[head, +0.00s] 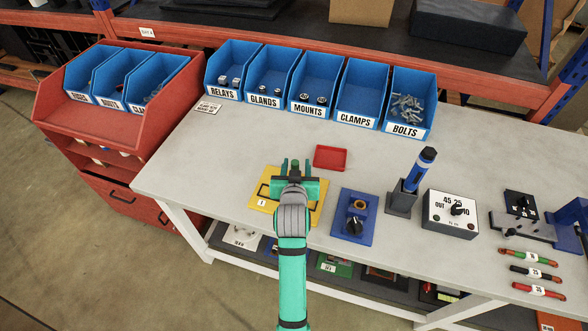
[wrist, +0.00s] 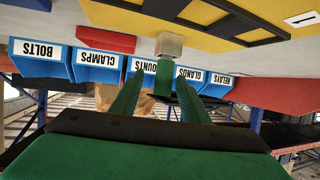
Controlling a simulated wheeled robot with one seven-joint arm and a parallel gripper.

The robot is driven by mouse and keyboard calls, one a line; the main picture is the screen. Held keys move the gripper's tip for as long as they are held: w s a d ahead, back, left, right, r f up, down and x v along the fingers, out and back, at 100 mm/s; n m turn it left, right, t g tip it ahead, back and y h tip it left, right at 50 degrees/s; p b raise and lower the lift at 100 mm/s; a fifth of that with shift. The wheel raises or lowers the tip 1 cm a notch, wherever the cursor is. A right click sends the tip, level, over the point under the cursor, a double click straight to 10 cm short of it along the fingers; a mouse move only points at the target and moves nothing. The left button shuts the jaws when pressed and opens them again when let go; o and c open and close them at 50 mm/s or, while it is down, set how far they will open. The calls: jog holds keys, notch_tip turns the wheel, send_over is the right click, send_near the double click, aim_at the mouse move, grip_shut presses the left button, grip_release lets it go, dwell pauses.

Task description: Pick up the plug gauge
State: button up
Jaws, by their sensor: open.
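Each has a pale label; I cannot tell which is meant. My gripper (head: 296,165) is open over the yellow board (head: 258,204), far left of them. In the wrist view my gripper (wrist: 160,82) has a small pale block (wrist: 169,45) with a green part beyond its fingers; I cannot tell whether they touch.
A red tray (head: 331,157) lies just beyond my gripper. A blue fixture (head: 353,224), an upright blue tool in a dark holder (head: 401,199) and a white switch box (head: 450,215) stand between my arm and the handles. Blue bins (head: 364,92) line the back.

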jog(key=shift+a+x, duration=0.15)
jog(key=shift+x, duration=0.95)
jog(key=shift+a+x, duration=0.1)
jog(key=shift+x, duration=1)
jog(key=shift+f, duration=0.1)
grip_shut()
